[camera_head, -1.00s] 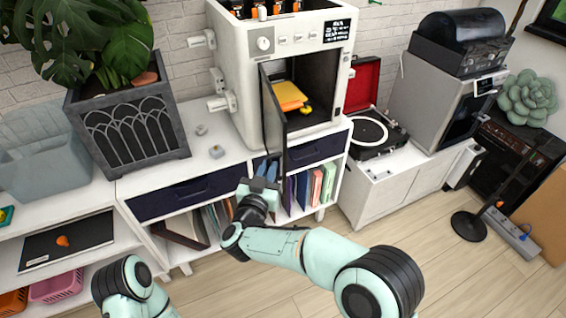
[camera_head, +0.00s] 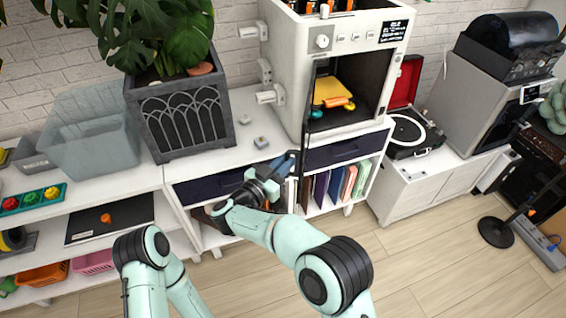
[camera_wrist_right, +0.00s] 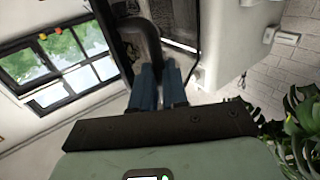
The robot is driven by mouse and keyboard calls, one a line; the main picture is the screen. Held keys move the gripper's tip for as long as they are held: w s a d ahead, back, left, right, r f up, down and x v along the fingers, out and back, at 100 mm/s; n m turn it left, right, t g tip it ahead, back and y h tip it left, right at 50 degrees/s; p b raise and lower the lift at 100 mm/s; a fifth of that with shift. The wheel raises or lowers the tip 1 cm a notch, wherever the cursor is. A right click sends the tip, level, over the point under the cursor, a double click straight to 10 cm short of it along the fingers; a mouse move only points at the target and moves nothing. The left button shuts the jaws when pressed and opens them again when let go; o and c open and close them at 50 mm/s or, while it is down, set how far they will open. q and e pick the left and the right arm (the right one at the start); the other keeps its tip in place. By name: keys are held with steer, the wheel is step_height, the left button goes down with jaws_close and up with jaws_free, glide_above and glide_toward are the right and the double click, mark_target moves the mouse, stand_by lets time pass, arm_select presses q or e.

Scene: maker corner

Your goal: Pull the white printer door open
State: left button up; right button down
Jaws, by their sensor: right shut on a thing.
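The white printer (camera_head: 290,80) stands on the white cabinet, its dark front opening showing. Its door (camera_head: 305,135) stands open at the left side of the opening, pointing out toward me and seen almost edge-on as a thin dark strip. Inside, a yellow-orange object (camera_head: 330,92) is visible. My right gripper (camera_head: 286,162) is at the door's lower outer part, left of the strip. In the right wrist view, its blue fingers (camera_wrist_right: 160,88) are closed on a dark handle-like part (camera_wrist_right: 143,38) of the door; the exact contact is partly hidden. My left gripper is out of view.
A planter (camera_head: 185,115) with a large-leaved plant stands left of the printer. A record player (camera_head: 408,132) with a red lid is to the right. Below are drawers and shelves with folders (camera_head: 335,185). The wooden floor (camera_head: 420,250) in front is clear.

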steer(key=shift+w+d+r, duration=0.2)
steer(key=shift+d+r, duration=0.1)
steer(key=c, duration=1.3)
jaws_free()
steer(key=shift+o, duration=0.8)
steer(key=shift+w+f, duration=0.2)
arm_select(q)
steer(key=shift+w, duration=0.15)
arm_select(e)
steer(key=shift+s+a, duration=0.2)
steer(key=shift+f, duration=0.1)
